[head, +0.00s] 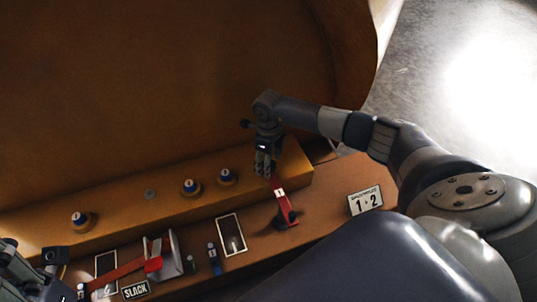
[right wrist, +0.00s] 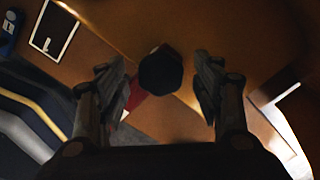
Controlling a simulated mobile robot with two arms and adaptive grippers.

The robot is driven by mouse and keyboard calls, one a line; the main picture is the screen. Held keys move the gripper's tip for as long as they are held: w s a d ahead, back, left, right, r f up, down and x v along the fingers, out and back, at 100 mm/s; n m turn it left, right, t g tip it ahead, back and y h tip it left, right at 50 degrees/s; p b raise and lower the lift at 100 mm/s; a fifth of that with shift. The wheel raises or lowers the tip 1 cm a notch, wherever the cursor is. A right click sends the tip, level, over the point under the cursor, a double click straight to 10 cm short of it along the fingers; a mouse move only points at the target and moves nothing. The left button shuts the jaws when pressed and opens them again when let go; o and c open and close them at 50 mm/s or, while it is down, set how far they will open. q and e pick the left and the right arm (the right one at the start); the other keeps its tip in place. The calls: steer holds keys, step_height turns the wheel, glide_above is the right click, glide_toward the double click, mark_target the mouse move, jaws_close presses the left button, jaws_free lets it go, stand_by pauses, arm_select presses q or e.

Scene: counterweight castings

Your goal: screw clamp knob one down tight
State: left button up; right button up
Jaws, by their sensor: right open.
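A dark, roundish knob (right wrist: 161,70) shows in the right wrist view, between the spread fingers of my right gripper (right wrist: 163,85), with space on both sides. A red part shows just behind the knob. In the head view my right gripper (head: 265,168) is open and points down at the right end of the ledge. It hides the knob there. A red clamp arm (head: 281,200) runs from beneath that gripper to a black foot (head: 288,221). My left gripper (head: 55,268) is partly in view at the lower left; its jaws are unclear.
The ledge (head: 120,215) carries several blue-and-white capped posts (head: 190,187) and a grey disc (head: 150,194). In front are a red handle (head: 130,268), a SLACK sign (head: 136,290), a white-framed dark panel (head: 231,235) and a 1-2 sign (head: 365,201). A high brown wall stands behind.

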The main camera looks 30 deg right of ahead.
step_height(320, 180, up, 12)
stand_by(0.5)
stand_by(0.3)
